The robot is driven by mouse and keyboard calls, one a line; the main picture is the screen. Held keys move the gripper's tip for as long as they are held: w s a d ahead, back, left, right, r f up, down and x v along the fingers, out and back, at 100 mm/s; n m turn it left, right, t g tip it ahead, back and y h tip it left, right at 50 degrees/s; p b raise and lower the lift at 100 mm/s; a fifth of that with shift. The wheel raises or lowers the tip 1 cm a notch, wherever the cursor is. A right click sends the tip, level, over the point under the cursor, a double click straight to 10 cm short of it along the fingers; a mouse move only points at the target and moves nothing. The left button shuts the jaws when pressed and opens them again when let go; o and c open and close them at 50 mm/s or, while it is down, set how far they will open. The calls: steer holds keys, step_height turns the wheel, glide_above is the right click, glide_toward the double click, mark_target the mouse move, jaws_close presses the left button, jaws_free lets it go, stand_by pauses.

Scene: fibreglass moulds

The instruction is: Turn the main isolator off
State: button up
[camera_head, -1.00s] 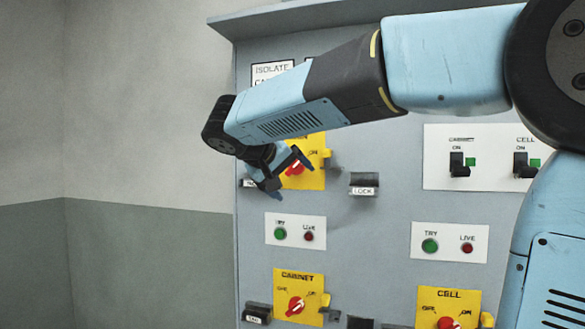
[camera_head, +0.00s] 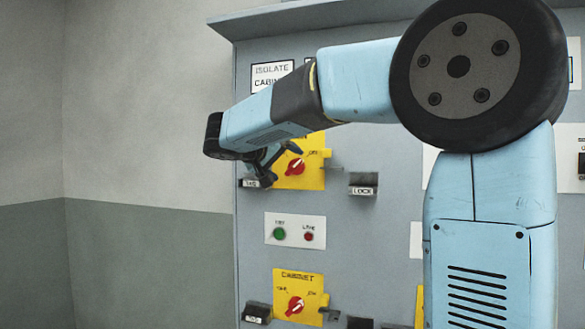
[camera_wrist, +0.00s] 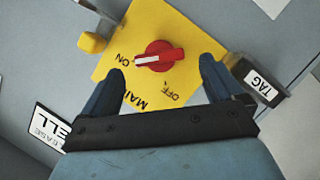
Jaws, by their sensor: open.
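The main isolator is a red rotary knob (camera_wrist: 160,56) on a yellow plate (camera_wrist: 185,30) marked MAIN, ON and OFF. In the wrist view its white pointer faces ON. In the head view the knob (camera_head: 295,167) and plate (camera_head: 313,178) show just right of my gripper (camera_head: 281,163). My gripper (camera_wrist: 162,70) is open and empty. In the wrist view its two dark fingers lie over the plate, one on each side just below the knob. I cannot tell how far the tips are from the plate.
A TAG holder (camera_wrist: 262,86) is close to one finger. A LOCK holder (camera_head: 363,185) sits right of the plate. Below are a panel with a green button and red lamp (camera_head: 295,243) and a yellow CABINET isolator (camera_head: 297,297). Free room lies left of the grey cabinet (camera_head: 345,228).

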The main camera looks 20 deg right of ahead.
mark_target(292, 166)
steer(key=shift+x, duration=2.35)
steer(key=shift+c, duration=0.2)
steer(key=c, duration=0.9)
steer(key=shift+d, duration=0.15)
steer(key=shift+c, duration=0.4)
steer(key=shift+s, duration=0.1)
